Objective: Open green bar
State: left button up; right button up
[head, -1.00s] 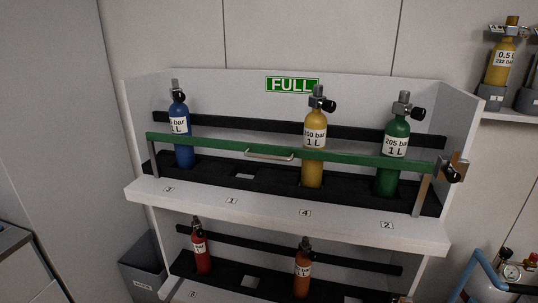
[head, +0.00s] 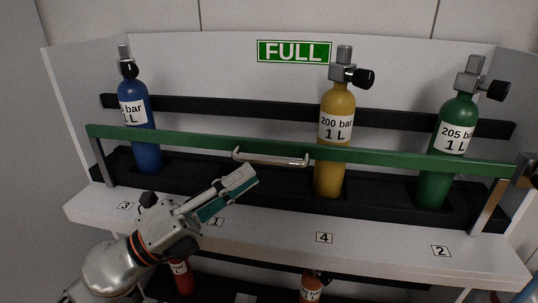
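The green bar (head: 400,160) runs across the front of the upper shelf, in front of the blue, yellow and green cylinders. Its metal handle (head: 271,160) sits near the middle. A grey post (head: 102,162) stands under its left end and another post (head: 490,206) under its right end, beside a dark-knobbed latch (head: 527,175). My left gripper (head: 248,182) comes in from the lower left, its teal-padded fingertips just below and left of the handle, with no visible contact. Its finger gap is not clear from this angle. My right gripper is out of view.
Blue (head: 138,118), yellow (head: 336,125) and green (head: 450,140) cylinders stand in the black rack behind the bar. A red cylinder (head: 181,277) and an orange one (head: 312,287) are on the lower shelf. The white shelf edge (head: 370,262) lies right of my arm.

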aim_at(269, 160)
pick_arm(q)
jog(key=p+x, duration=0.2)
jog(key=x, duration=0.3)
jog(key=shift+w+d+r, duration=0.2)
jog(key=shift+d, duration=0.1)
jog(key=shift+w+d, duration=0.15)
jog(key=shift+d, duration=0.05)
grip_shut()
